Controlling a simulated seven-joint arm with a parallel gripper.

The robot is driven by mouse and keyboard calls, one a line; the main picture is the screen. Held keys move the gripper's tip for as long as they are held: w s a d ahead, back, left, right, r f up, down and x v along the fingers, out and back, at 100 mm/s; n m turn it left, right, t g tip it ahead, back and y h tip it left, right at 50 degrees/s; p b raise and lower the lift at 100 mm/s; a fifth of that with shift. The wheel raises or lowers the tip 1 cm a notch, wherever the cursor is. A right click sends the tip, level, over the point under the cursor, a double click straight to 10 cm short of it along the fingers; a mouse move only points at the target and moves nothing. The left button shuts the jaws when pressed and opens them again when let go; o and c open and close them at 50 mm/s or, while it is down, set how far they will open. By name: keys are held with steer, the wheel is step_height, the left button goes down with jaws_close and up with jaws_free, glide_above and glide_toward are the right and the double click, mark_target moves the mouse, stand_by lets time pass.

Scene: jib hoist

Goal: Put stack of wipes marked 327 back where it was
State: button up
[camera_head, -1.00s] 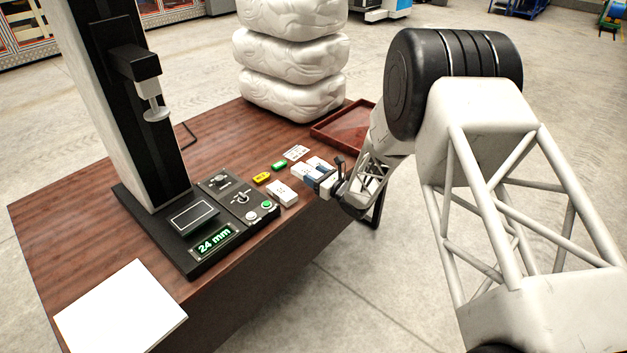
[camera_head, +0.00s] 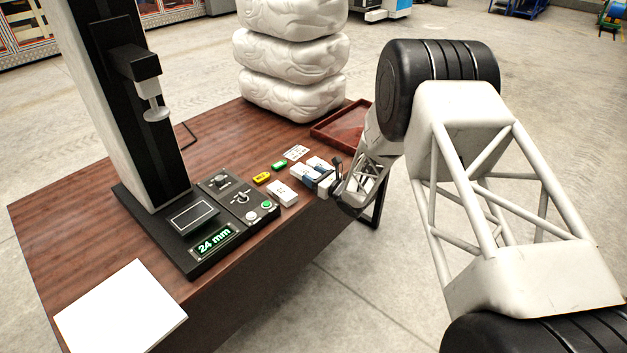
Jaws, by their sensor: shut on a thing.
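Small white stacks of wipes lie in a group near the table's right front edge. One white stack (camera_head: 282,193) lies apart on the left, and another (camera_head: 303,172) with blue on it lies just left of my gripper. My gripper (camera_head: 326,181) is at the right end of the group, low over the table, shut on a white stack (camera_head: 322,188) that its dark fingers partly cover. I cannot read the number 327 on any stack, nor tell whether the held one touches the table.
A yellow block (camera_head: 262,177), a green block (camera_head: 279,165) and a white label card (camera_head: 296,153) lie beside the stacks. A red-brown tray (camera_head: 345,128) is behind. A black test stand (camera_head: 185,225) reading 24 mm is left. White moulded packs (camera_head: 290,75) are piled at the back.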

steer(key=shift+f, duration=0.8)
steer(key=shift+f, duration=0.6)
steer(key=o, duration=1)
steer(key=shift+r, duration=0.2)
steer(key=shift+s+r, duration=0.1)
steer(key=shift+r, duration=0.35)
steer(key=v, duration=1.2)
steer(key=shift+r, duration=0.1)
